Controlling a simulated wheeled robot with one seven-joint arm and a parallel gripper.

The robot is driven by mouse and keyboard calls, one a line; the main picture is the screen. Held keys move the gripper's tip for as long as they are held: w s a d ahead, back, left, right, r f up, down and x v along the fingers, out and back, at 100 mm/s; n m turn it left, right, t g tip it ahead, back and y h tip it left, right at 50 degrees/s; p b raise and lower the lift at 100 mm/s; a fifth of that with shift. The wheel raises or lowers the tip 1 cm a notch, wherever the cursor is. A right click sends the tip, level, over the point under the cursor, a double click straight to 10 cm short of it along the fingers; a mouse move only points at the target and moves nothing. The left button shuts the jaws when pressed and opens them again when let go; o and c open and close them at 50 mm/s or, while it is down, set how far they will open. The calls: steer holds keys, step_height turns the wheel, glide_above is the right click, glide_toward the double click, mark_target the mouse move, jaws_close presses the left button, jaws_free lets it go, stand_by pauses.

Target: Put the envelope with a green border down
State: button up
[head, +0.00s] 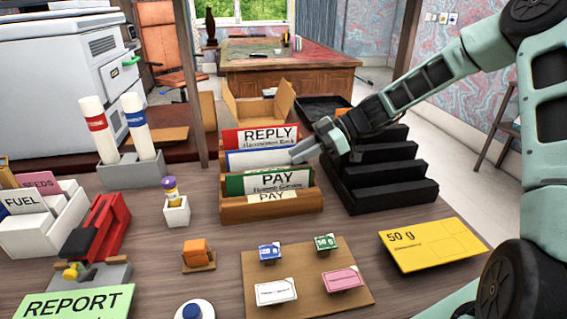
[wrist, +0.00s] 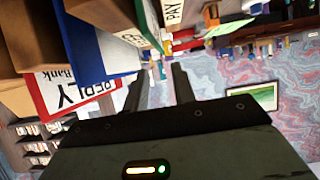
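The envelope with a green border (head: 265,184), marked PAY, stands upright in the front slot of the wooden letter rack (head: 272,212), behind the rack's small PAY label. Its edge shows at the top of the wrist view (wrist: 134,34). A blue-bordered envelope (head: 250,160) stands behind it, and a red-bordered REPLY envelope (head: 262,139) behind that. My gripper (head: 302,154) is at the rack's right side, beside the blue envelope's right end. In the wrist view, its fingers (wrist: 158,73) are apart with nothing between them.
A black stepped tray (head: 385,180) stands close to the rack's right. In front are a wooden board (head: 306,280) with several small stamps and a yellow 50 g plate (head: 433,246). An orange block (head: 195,250) and white-and-red tools stand left. Bare desk shows between them.

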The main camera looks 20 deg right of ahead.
steer(key=v, duration=0.5)
steer(key=s+a+f+m+g+h, duration=0.25)
steer(key=s+a+g+h, duration=0.3)
steer(key=s+a, duration=0.95)
steer(key=s+a+r+m+t+h, duration=0.1)
steer(key=s+a+m+t+h, duration=0.2)
steer(key=s, duration=1.3)
steer(key=m+h, duration=0.2)
steer(key=h, duration=0.1)
steer(key=shift+s+a+r+m, duration=0.2)
steer(key=shift+s+r+m, duration=0.15)
steer(key=shift+r, duration=0.05)
